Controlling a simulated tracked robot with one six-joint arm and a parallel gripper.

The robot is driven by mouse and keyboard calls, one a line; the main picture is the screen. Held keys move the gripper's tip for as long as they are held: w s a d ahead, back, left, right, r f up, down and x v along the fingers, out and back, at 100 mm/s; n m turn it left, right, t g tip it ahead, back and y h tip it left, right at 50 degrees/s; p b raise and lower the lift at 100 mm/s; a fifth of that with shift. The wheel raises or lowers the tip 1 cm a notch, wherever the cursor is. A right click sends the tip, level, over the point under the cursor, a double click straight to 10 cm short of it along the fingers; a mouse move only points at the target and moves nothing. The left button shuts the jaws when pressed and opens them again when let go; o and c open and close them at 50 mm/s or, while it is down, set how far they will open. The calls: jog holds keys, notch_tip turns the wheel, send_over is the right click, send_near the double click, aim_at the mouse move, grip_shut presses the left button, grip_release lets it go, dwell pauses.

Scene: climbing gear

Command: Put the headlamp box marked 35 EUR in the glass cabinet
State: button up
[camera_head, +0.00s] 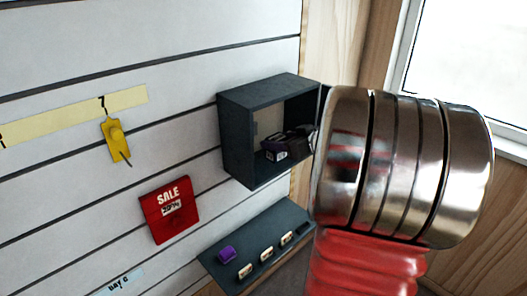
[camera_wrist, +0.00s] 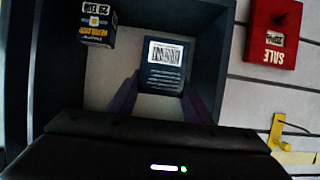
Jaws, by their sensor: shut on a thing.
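The cabinet (camera_head: 250,146) is a dark open-fronted box on the slatted wall; its dark frame fills much of the wrist view (camera_wrist: 215,60). My gripper (camera_wrist: 163,88) reaches into it with its two purple-grey fingers shut on a dark box (camera_wrist: 165,82). The held box shows a white barcode label and small print; no price shows on this face. A second box (camera_wrist: 97,24), dark with a yellow and white label, stands in the cabinet beside it, at the left in the wrist view. Its upside-down price looks like 29 EUR. My arm hides the cabinet's right side in the head view.
A dark shelf (camera_head: 217,261) below carries a purple item (camera_head: 227,254) and several small white tags. A red SALE sign (camera_head: 169,209) and a yellow hanging item (camera_head: 117,141) are on the wall left of the cabinet. A window is at the upper right.

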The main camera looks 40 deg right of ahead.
jog(key=x, duration=0.7)
jog(key=shift+f, duration=0.25)
jog(key=shift+s+f, duration=0.1)
notch_tip(320, 180, down, 3)
jog(key=shift+w+f, duration=0.2)
jog(key=shift+f, duration=0.15)
jog(key=shift+f, duration=0.1)
jog(key=o, duration=1.1)
